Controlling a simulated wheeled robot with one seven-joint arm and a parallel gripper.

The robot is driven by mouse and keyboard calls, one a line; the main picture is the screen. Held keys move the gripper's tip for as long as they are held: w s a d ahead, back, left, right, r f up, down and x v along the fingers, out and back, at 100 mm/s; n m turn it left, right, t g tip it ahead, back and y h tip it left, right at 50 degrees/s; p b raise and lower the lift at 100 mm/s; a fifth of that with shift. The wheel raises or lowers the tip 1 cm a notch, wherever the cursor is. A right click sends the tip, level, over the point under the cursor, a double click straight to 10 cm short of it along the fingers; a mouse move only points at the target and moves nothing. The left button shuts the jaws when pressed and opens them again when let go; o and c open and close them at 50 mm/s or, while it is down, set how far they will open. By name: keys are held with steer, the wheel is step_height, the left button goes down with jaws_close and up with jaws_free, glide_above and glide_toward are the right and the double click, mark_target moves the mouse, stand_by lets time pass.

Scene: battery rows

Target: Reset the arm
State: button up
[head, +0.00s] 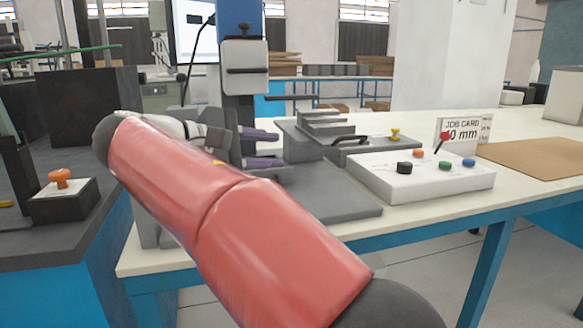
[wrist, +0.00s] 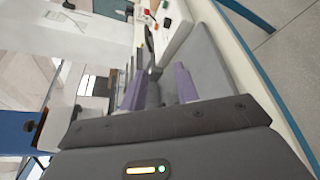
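My gripper (head: 262,149) is at the left part of the white bench, above a grey plate (head: 335,196). Its two purple fingers are apart and nothing shows between them. In the wrist view my gripper (wrist: 160,88) is also open, with the grey plate (wrist: 215,62) beyond and beside the fingers. My red arm crosses the head view from bottom right to upper left and hides part of the bench. The gap between the fingers and the plate is hard to judge.
Grey stepped blocks (head: 322,124) and a dark handle (head: 350,140) stand just right of the gripper. A white control box (head: 420,180) has several coloured buttons, with a job card (head: 458,131) behind it. A grey machine column (head: 244,72) rises behind the gripper. An orange button (head: 60,178) is at left.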

steer(key=s+d+f+m+g+y, duration=0.2)
steer(key=d+f+y, duration=0.1)
steer(key=d+f, duration=0.4)
steer(key=s+d+f+m+g+y, duration=0.1)
steer(key=s+d+f+g+y, duration=0.3)
steer(key=d, duration=0.6)
steer(key=s+d+f+m+t+y, duration=0.2)
steer(key=s+f+m+y, duration=0.3)
steer(key=s+f+m, duration=0.5)
steer(key=s+f, duration=0.4)
steer(key=f, duration=0.3)
steer(key=shift+s+d+t+y, duration=0.3)
steer(key=shift+d+t, duration=0.1)
